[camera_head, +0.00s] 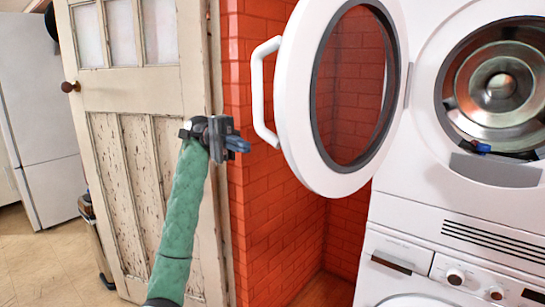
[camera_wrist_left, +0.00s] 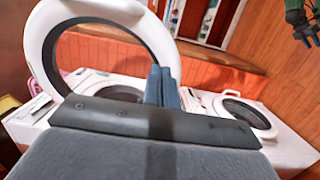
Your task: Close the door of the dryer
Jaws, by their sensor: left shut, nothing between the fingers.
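The dryer (camera_head: 455,210) is the upper white machine at the right in the head view. Its round door (camera_head: 300,100) stands wide open on the left of the drum opening, with a dark-rimmed glass and a white loop handle (camera_head: 257,90). My left gripper (camera_head: 243,144) is shut and empty, to the left of the door and lower than the handle's middle, apart from both. In the left wrist view the closed fingers (camera_wrist_left: 162,85) show in front of the open door's ring (camera_wrist_left: 45,45). My right gripper does not show in the head view.
A second white machine (camera_head: 385,245) stands under the dryer. A red brick wall (camera_head: 262,200) is behind the dryer door. A worn cream door (camera_head: 130,85) stands close behind my left arm, and a white fridge (camera_head: 35,90) is at the far left.

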